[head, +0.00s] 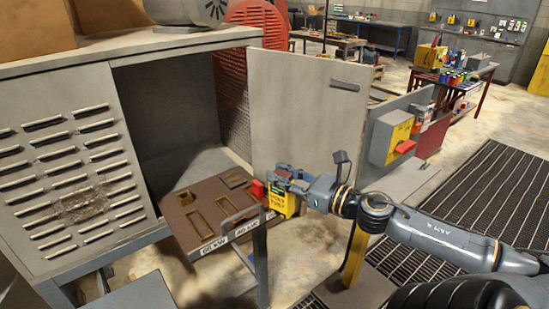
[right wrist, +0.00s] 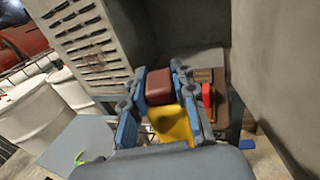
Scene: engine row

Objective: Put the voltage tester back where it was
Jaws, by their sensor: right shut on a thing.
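The voltage tester (head: 284,205) is a small yellow block with lettering on its face. My right gripper (head: 278,181) is shut on it and holds it at the right front edge of a brown tray (head: 190,239). The tray has several outlined recesses and labels on its front edge. In the right wrist view the yellow tester (right wrist: 172,125) sits between the blue fingers (right wrist: 160,100), with a dark red part at its far end. I cannot tell whether the tester touches the tray. My left gripper is not in view.
The tray is in front of an open grey cabinet (head: 165,100). Its open door panel (head: 305,110) stands behind my right gripper. A grey post with a bent handle (head: 261,260) rises at the tray's front.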

